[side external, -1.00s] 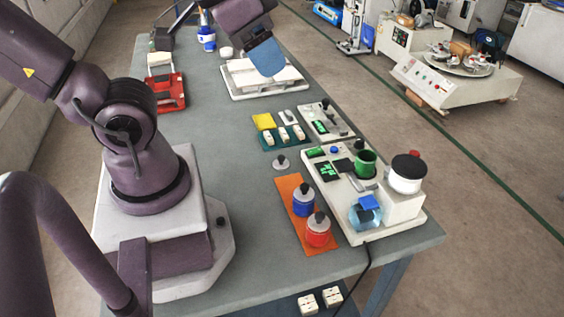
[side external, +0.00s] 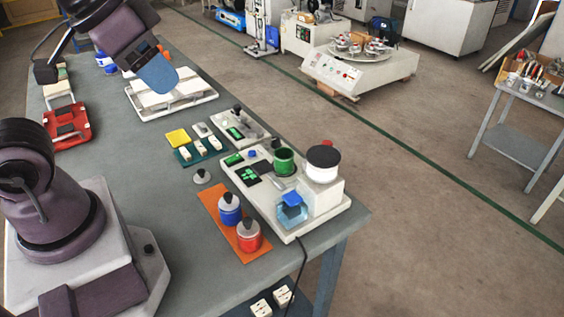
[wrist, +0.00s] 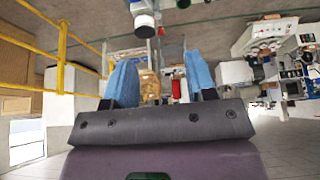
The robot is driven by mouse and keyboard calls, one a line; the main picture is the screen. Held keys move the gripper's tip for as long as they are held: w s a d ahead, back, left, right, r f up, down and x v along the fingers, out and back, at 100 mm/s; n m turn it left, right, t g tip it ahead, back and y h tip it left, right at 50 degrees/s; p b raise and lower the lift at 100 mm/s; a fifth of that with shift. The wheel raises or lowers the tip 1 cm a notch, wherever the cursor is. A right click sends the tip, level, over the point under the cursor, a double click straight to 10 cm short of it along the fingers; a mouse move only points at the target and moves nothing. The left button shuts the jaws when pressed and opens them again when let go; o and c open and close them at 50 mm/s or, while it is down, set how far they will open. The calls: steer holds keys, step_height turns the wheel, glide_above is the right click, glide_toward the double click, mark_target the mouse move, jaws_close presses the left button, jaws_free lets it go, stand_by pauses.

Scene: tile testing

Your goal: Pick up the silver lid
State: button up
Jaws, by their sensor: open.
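A small silver-grey lid with a dark knob (side external: 202,176) lies on the grey table in the side view, just left of the orange mat's far end. A blue jar (side external: 229,210) and a red jar (side external: 248,237) stand on the orange mat, each with a grey, dark-knobbed top. My gripper (side external: 161,79), with blue fingers, is above the white tray, well beyond the lid and apart from it. In the wrist view my gripper (wrist: 160,80) is open, with nothing between its fingers. I cannot make out the lid there.
The white tray (side external: 208,106) holds pale blocks. A white station (side external: 250,188) with a green cup (side external: 284,161) and a black-topped white container (side external: 323,165) stands right of the mat. A teal mat with white pieces and a yellow block (side external: 177,138) lie beyond the lid. A red holder (side external: 68,125) is at left.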

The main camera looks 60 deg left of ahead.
stand_by(0.3)
steer(key=o, duration=0.5)
steer(key=shift+c, duration=0.2)
steer(key=n+g, duration=0.6)
steer(key=n, duration=1.4)
glide_above(200, 170)
step_height(200, 170, down, 22)
steer(key=f, duration=0.7)
steer(key=shift+s+d+f, duration=0.1)
steer(key=shift+s+d, duration=0.05)
steer(key=shift+s, duration=0.2)
steer(key=shift+w+f, duration=0.2)
steer(key=shift+f, duration=1.25)
steer(key=shift+w+f, duration=0.2)
steer(key=shift+f, duration=1.25)
